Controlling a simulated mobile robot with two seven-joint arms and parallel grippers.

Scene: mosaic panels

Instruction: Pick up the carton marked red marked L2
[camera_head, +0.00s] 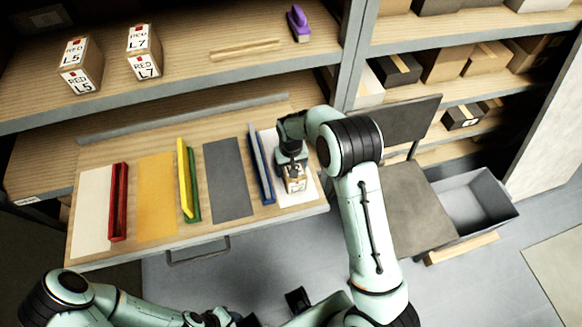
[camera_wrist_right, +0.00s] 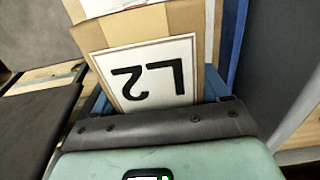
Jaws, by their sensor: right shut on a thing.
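The carton marked L2 (camera_head: 295,185) is a small brown box with a white label. It stands on the white panel at the right end of the desk. In the right wrist view the carton (camera_wrist_right: 150,70) fills the middle, its L2 label upside down. The label's colour word is not readable in either view. My right gripper (camera_head: 291,170) reaches down from above and is shut on this carton. My left gripper (camera_head: 215,318) is low at the bottom edge, partly cut off, and its jaws are unclear.
Cartons RED L5 (camera_head: 82,66) and RED L7 (camera_head: 144,52) stand on the upper shelf with a purple-handled tool (camera_head: 298,24). Red (camera_head: 118,202), yellow (camera_head: 185,178) and blue (camera_head: 261,165) strips lie between coloured panels. A chair (camera_head: 413,205) and grey bin (camera_head: 478,205) are at right.

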